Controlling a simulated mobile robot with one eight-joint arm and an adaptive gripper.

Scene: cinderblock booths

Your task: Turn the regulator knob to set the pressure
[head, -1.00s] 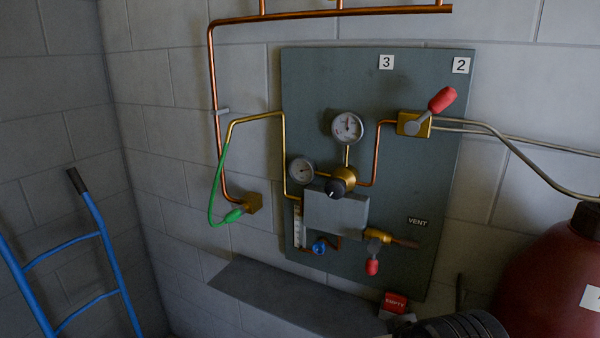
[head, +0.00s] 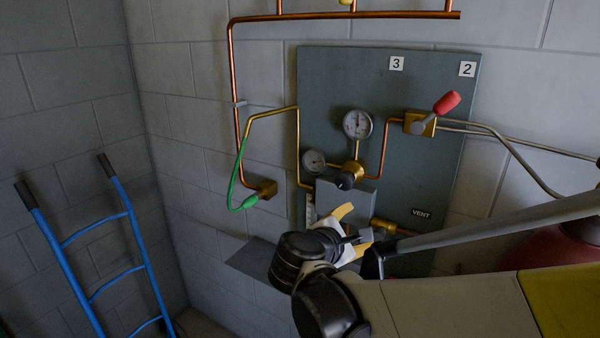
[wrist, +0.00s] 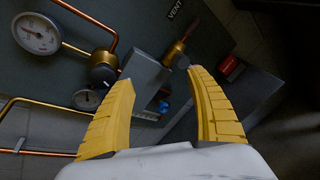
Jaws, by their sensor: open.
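The regulator is a brass body with a black knob (head: 346,181) on its front, mounted on the grey-green panel (head: 415,150). A large gauge (head: 357,124) is above it and a smaller gauge (head: 314,161) to its left. In the wrist view the black knob (wrist: 102,75) is at upper left, left of the fingers. My gripper (head: 352,230) has yellow fingers spread apart, in front of the panel below the knob. In the wrist view the open gripper (wrist: 160,78) has nothing between its fingertips but a view of the grey box behind. The knob's pointer mark is too small to read.
A red-handled valve (head: 447,103) is at the panel's upper right. A grey box (wrist: 148,72), a brass vent valve (wrist: 178,52) and a blue knob (wrist: 164,106) are near the fingers. A grey shelf (head: 247,256) juts out below.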

